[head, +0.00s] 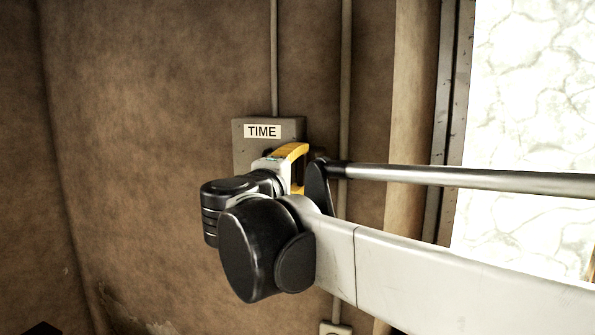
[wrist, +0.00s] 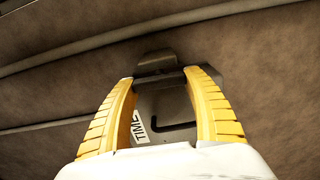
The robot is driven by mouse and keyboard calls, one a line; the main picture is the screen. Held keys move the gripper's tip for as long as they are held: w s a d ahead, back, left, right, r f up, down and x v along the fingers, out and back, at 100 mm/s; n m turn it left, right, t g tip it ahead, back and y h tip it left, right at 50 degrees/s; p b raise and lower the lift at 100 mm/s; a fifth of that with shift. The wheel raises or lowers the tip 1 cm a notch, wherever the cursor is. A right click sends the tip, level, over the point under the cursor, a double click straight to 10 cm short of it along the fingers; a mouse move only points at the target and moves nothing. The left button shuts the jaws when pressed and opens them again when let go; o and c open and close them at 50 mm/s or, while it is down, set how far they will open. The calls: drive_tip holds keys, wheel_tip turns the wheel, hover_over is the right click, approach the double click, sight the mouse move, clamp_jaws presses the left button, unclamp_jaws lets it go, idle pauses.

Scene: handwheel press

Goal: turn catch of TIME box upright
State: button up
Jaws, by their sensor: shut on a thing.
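The grey TIME box (head: 245,155) is fixed to the brown wall, with a white label at its top. In the head view my wrist and gripper (head: 297,161) cover its lower right part. The wrist view shows the box (wrist: 158,103) turned sideways between the two yellow fingers of my gripper (wrist: 159,75). A small dark grey plate (wrist: 155,62), apparently the catch, sits between the fingertips at the box's edge. My gripper is shut on it, with the fingers well apart. A dark L-shaped mark shows on the box face. I cannot tell the catch's tilt clearly.
A thin pipe (head: 274,60) runs up from the box, and another (head: 346,70) stands to its right. A bright window (head: 530,90) is at the right. A small pale box (head: 335,328) shows low on the wall. The wall left of the box is clear.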

drive_tip(key=shift+n, duration=0.3)
drive_tip(key=o, duration=1.2)
drive_tip(key=shift+s+a, duration=0.1)
drive_tip(key=shift+s, duration=0.05)
drive_tip(key=v, duration=1.1)
drive_tip(key=shift+s, duration=0.4)
drive_tip(key=shift+a, duration=0.1)
